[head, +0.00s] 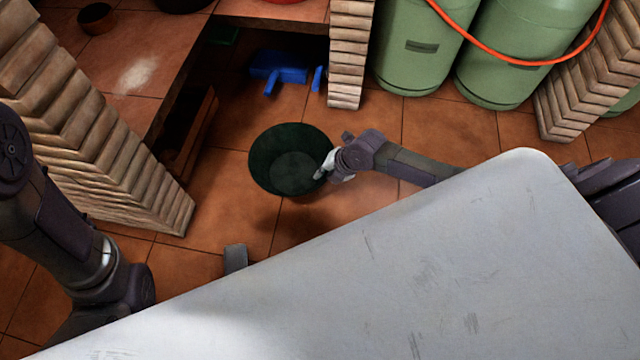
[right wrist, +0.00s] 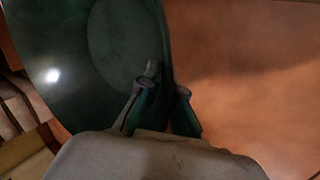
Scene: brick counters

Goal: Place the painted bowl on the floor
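The painted bowl (head: 288,150) is dark green and round, with its open side facing up in the head view. My right gripper (head: 326,170) is shut on its right rim. In the right wrist view, the two fingers (right wrist: 167,84) straddle the wall of the bowl (right wrist: 110,45), one inside and one outside. A dark shadow lies on the floor (head: 430,130) below and apart from the bowl, so it appears to be held above the tiles. My left arm comes in at the left; its gripper is mostly hidden, and its fingers cannot be made out.
A brick pillar (head: 110,165) and a low tiled counter (head: 135,65) stand at the left. Blue items (head: 278,70) lie beneath the counter. Green gas cylinders (head: 420,45) with an orange hose stand at the back right. Tiled floor is clear around the bowl's shadow.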

